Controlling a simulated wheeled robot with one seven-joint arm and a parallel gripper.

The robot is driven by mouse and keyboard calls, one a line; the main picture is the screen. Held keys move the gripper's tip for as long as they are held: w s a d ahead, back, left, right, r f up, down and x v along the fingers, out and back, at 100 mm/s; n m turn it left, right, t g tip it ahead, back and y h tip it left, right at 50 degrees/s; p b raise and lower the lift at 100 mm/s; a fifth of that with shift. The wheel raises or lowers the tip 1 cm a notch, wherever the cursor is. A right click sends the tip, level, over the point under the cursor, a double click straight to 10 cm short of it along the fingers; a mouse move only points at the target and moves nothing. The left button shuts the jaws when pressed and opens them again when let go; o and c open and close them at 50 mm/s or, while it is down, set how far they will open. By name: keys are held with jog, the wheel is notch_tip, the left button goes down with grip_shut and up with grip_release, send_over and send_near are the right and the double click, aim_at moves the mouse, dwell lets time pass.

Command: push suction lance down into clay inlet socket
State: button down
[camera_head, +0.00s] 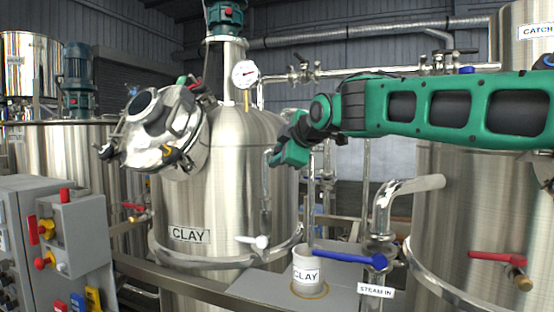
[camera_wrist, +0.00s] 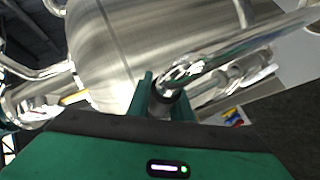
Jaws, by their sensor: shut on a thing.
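My gripper (camera_head: 274,158) is in front of the steel tank marked CLAY, at mid height. In the wrist view its two green fingers (camera_wrist: 166,95) are shut around a shiny metal tube with a dark ring, the suction lance (camera_wrist: 235,56). In the head view the lance (camera_head: 266,195) appears to hang nearly upright below the fingers. Its lower end is near a white valve lever and hard to make out. The clay inlet socket (camera_head: 307,266) is a light upright cup labelled CLAY, to the lower right of the lance. They look apart; the depth between them is unclear.
The socket stands on a grey platform (camera_head: 262,287). A blue lever (camera_head: 345,257) is close on its right, by the STEAM IN pipe (camera_head: 383,215). The CLAY tank (camera_head: 225,205) is behind. A control box (camera_head: 75,235) is at the left; a tank with a red lever (camera_head: 495,256) is at the right.

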jog(key=shift+f, duration=1.6)
jog(key=c, duration=1.5)
grip_release()
jog(key=shift+f, duration=0.1)
